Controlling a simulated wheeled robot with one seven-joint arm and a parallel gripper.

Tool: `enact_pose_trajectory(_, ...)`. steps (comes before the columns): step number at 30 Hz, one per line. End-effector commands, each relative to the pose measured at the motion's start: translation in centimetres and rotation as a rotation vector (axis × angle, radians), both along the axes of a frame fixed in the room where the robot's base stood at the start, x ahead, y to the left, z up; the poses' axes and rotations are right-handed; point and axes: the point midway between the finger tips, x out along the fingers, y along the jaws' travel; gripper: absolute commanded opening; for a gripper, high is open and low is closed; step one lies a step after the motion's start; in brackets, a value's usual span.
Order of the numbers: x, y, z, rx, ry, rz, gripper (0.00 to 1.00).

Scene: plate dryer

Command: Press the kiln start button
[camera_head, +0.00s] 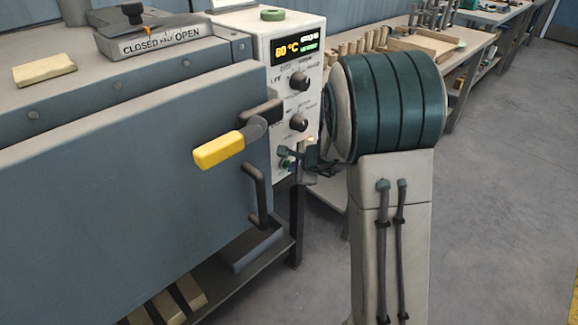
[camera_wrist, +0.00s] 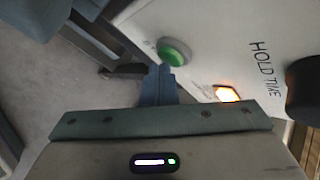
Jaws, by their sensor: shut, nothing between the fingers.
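The kiln is a grey box with a white control panel (camera_head: 292,95) at its right end. The start button appears to be the round green button (camera_wrist: 174,52), seen close in the wrist view; it also shows small and low on the panel in the head view (camera_head: 284,163). My gripper (camera_wrist: 160,74) is shut and empty, its fingertips pointing towards the panel just below the green button in the wrist picture. I cannot tell whether they touch it. In the head view my gripper (camera_head: 310,163) is at the panel's lower part, partly hidden by the wrist.
A lit orange button (camera_wrist: 228,94) and a black knob (camera_wrist: 303,85) are near the green button. The closed-looking kiln door (camera_head: 130,180) carries a yellow-handled latch (camera_head: 218,150). The display (camera_head: 299,46) reads 80 °C. A workbench (camera_head: 470,45) stands behind; floor at right is clear.

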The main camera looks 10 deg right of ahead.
Motion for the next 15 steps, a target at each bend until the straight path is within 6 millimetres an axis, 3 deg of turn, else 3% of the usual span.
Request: enact_pose_trajectory(15, -1.5, -1.0, 0.0, 0.001, 0.000, 0.001, 0.00)
